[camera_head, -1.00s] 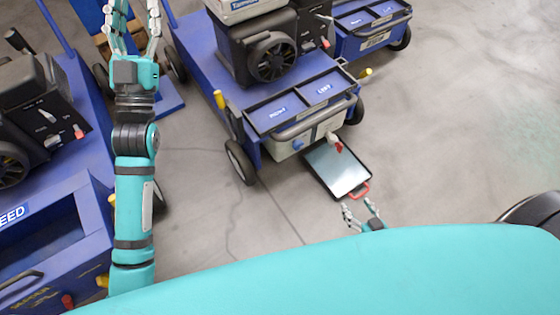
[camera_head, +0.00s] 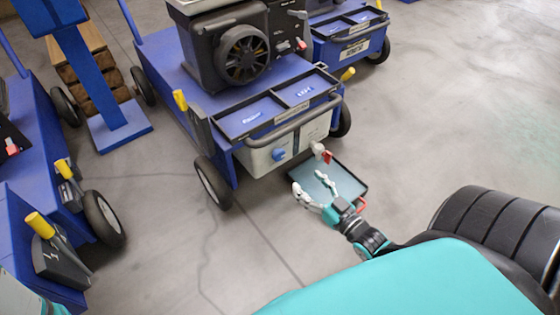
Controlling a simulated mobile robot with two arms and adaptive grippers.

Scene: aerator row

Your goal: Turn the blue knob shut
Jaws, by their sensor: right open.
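The blue knob (camera_head: 278,154) is on the pale front box (camera_head: 262,163) of the middle blue cart, below its two-part tray. A white and red valve fitting (camera_head: 321,152) sticks out to its right. My right gripper (camera_head: 308,181) is open and empty, its fingers pointing up and left. In the picture it is below and right of the knob, apart from it, and over the dark-rimmed tray on the floor. My left gripper is out of view; only a bit of teal shows at the bottom left corner.
The shallow tray (camera_head: 355,178) lies on the floor below the fitting. The middle cart's wheel (camera_head: 212,183) stands left of the box. Another blue cart (camera_head: 30,215) is at the left. Grey floor is free between them and at the right.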

